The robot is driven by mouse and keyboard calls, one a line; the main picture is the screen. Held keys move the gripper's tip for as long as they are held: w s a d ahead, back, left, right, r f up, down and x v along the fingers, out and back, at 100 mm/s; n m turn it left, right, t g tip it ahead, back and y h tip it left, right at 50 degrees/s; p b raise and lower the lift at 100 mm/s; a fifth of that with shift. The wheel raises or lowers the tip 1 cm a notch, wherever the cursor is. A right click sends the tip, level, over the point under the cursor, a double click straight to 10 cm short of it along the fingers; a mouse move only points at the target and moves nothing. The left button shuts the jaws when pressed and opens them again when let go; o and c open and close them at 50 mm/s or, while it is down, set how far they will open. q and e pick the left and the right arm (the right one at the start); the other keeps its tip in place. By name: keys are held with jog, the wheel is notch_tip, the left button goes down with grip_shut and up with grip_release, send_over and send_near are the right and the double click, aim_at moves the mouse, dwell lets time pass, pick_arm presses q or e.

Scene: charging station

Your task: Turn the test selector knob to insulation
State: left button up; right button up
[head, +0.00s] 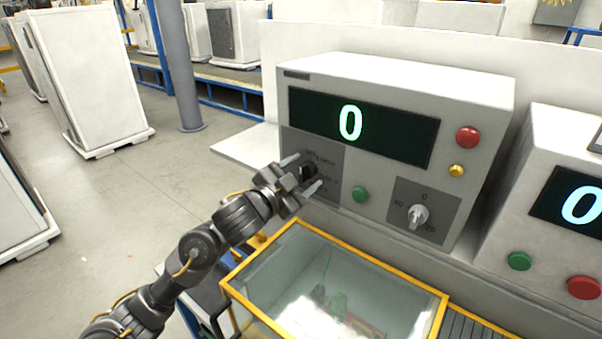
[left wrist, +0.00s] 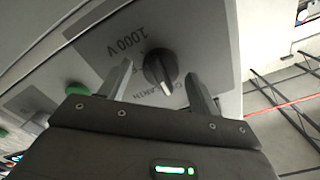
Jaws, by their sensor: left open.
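The test selector knob is black and round with a white pointer mark; it sits on a grey plate (head: 325,158) on the left of the tester's front. In the head view the knob (head: 309,172) is partly hidden by my gripper. In the left wrist view the knob (left wrist: 160,68) lies between the fingertips, with gaps on both sides. Its white mark points down towards lettering that seems to read EARTH; "1000 V" is printed at upper left. My left gripper (head: 302,174) is open around the knob; it also shows in the left wrist view (left wrist: 158,76). My right gripper is out of view.
A green button (head: 360,194) is close to the right of the gripper. Further right are a silver knob (head: 417,215), a red button (head: 467,137) and a yellow one (head: 456,170). A yellow-rimmed clear box (head: 372,266) stands below. A second tester (head: 548,160) is at right.

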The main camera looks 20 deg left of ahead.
pick_arm(q)
jog(key=c, duration=1)
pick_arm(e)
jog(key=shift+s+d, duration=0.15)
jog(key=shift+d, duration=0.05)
pick_arm(q)
jog(key=shift+m, duration=0.3)
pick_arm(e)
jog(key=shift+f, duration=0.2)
pick_arm(q)
jog(key=m+b, duration=0.2)
jog(key=m, duration=0.1)
jog(key=shift+f+b, duration=0.25)
jog(key=shift+b, duration=0.1)
jog(key=m+b, duration=0.4)
jog(key=m, duration=0.2)
jog(key=shift+d+f+m, duration=0.1)
jog(key=shift+m, duration=0.3)
jog(key=m+b, duration=0.3)
jog(key=m, duration=0.2)
jog(key=shift+f+b, duration=0.1)
jog(key=shift+b, duration=0.3)
jog(key=shift+m+b, duration=1.2)
jog(key=shift+m, duration=0.9)
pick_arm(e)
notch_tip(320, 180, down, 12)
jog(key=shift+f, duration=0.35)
